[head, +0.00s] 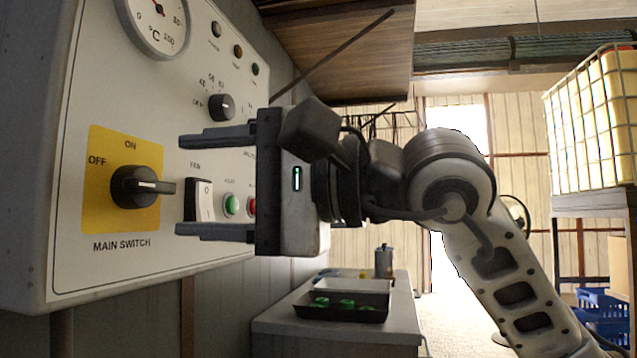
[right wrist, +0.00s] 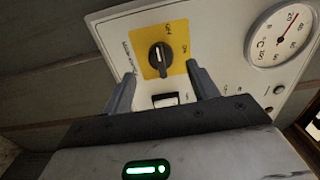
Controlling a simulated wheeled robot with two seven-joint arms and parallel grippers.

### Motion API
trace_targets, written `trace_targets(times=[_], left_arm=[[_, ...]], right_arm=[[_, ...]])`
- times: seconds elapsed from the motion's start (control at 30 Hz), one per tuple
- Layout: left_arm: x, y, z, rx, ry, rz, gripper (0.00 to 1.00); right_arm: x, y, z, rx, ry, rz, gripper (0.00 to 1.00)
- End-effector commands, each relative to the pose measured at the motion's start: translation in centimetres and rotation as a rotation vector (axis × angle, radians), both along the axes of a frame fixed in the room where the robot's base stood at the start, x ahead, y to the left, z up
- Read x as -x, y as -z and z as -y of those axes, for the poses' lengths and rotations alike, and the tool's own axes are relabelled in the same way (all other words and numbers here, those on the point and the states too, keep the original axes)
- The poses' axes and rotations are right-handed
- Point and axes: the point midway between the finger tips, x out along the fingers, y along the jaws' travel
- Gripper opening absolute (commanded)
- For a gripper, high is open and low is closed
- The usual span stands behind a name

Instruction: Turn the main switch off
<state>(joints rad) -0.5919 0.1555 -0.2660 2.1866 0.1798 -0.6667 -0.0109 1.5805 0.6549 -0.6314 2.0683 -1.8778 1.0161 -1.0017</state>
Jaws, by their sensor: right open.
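The main switch (head: 137,187) is a black rotary knob on a yellow plate (head: 95,215) on the white panel. OFF is printed at its upper left and ON above it. Its raised grip and white line lie roughly level, across the panel; I cannot tell which end is the pointer. It also shows in the right wrist view (right wrist: 160,57), ahead between the fingers. My right gripper (head: 182,186) is open and empty, facing the panel, one finger above the other. Its fingertips are just short of the knob, apparently not touching it. My left gripper is not in view.
A white rocker switch (head: 200,198), a green button (head: 231,205) and a red button (head: 252,206) sit right of the knob, close to my fingers. A small selector knob (head: 221,107) and a dial gauge (head: 158,15) are higher. A bench with a tray (head: 360,300) stands below.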

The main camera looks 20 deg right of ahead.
Motion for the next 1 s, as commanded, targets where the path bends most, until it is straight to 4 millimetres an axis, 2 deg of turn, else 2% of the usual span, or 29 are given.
trace_targets(times=[0.03,0.2,0.4,0.6,1.0], left_arm=[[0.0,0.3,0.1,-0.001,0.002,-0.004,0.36],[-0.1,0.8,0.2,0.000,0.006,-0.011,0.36],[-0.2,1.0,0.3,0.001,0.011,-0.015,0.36],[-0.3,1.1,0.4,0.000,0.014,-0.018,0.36],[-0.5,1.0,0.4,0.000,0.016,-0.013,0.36]], right_arm=[[0.7,0.1,1.3,-0.001,0.005,0.002,0.59],[3.1,0.1,4.5,0.001,0.006,0.002,0.59],[5.2,0.1,7.3,0.000,0.003,0.000,0.59],[6.1,0.1,8.4,0.001,-0.001,0.000,0.59],[6.2,0.0,8.5,0.001,-0.001,0.000,0.59]])
